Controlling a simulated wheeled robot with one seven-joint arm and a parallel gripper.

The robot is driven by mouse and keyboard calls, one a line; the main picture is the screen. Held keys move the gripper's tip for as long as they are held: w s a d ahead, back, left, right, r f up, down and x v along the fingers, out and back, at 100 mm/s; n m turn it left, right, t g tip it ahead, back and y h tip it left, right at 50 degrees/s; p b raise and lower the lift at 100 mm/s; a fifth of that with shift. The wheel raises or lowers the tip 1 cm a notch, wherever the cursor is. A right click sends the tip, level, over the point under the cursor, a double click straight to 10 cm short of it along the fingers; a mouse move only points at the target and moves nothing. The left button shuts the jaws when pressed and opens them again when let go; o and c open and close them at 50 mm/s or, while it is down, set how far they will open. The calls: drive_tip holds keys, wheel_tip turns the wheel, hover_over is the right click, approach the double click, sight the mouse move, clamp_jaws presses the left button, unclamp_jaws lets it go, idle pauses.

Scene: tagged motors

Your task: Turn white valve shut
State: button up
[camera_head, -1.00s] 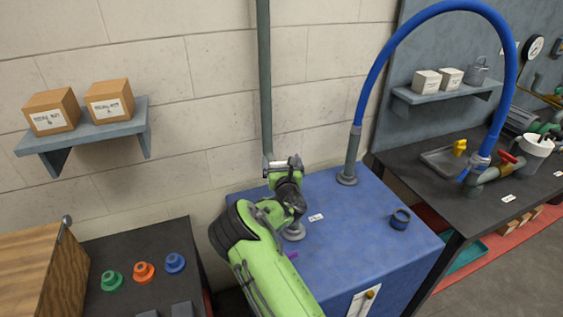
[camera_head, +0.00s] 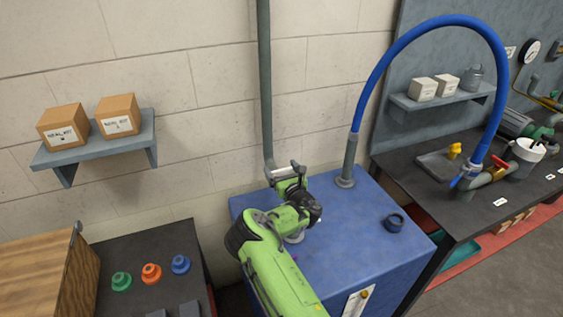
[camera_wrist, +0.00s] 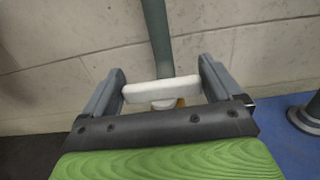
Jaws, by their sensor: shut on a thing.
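The white valve handle (camera_wrist: 161,90) is a short white bar in the wrist view. It lies crosswise in front of the grey-green vertical pipe (camera_wrist: 157,38), which also shows in the head view (camera_head: 265,90). My gripper (camera_wrist: 160,88) is shut on the handle, with one grey finger at each end of the bar. A small brass-coloured part shows just below the handle. In the head view my gripper (camera_head: 285,173) is at the lower pipe, above the back left of the blue cabinet (camera_head: 350,235). My wrist hides most of the valve there.
A grey pipe stub (camera_head: 347,165) with a blue hose (camera_head: 440,22) stands right of my gripper. A dark blue ring (camera_head: 394,223) sits on the cabinet. The wall is close behind. A dark bench (camera_head: 465,215) with a red-handled valve (camera_head: 499,163) stands to the right.

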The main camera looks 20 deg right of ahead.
drive_tip(key=shift+r, duration=0.1)
drive_tip(key=o, duration=0.7)
drive_tip(key=shift+s, duration=0.1)
drive_tip(key=shift+s+d+b, duration=0.1)
drive_tip(key=shift+s+b, duration=1.75)
drive_tip(key=shift+s, duration=5.95)
